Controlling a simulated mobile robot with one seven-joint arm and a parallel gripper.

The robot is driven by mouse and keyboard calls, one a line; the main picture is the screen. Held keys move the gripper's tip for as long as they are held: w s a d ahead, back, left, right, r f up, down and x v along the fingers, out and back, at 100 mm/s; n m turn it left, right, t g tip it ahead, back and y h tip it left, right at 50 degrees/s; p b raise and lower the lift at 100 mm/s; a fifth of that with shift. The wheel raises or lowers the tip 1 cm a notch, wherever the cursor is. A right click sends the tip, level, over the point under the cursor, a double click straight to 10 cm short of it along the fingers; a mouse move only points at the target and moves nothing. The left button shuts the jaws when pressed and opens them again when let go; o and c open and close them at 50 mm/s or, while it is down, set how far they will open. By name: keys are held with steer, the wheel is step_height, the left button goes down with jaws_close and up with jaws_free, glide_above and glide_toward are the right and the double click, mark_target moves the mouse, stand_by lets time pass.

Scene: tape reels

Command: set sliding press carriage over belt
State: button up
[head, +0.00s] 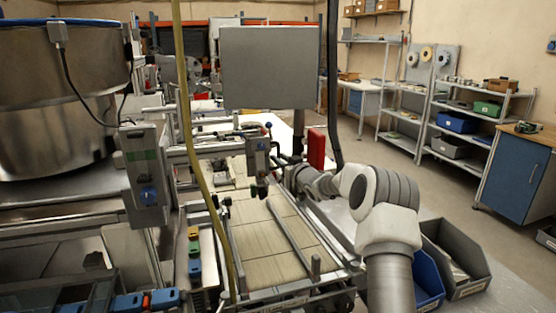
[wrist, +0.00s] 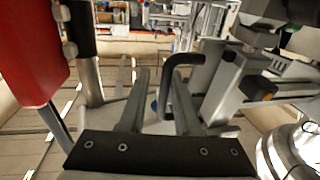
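The press carriage (head: 258,155) is a grey block with small dark and green parts under it, on a rail across the pale belt (head: 265,265). It is over the belt's far part. My gripper (head: 281,162) reaches in from the right, close beside the carriage; its fingers are small and partly hidden there. In the wrist view my gripper (wrist: 160,76) has two grey fingers held apart. A bent black handle (wrist: 184,58) on the carriage side shows between and just beyond the fingertips. I cannot tell whether the fingers touch it.
A red box (head: 316,148) on a dark post stands just behind my arm; the red part also fills the wrist view's upper left (wrist: 30,50). A grey monitor (head: 270,67) hangs above. A yellow hose (head: 187,120) runs down at left. Bins (head: 455,255) lie right.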

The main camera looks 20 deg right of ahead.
stand_by(0.4)
steer(key=s+d+b, duration=0.1)
steer(key=s+d, duration=0.2)
steer(key=s, duration=1.4)
steer(key=shift+b, duration=0.35)
steer(key=shift+d, duration=0.1)
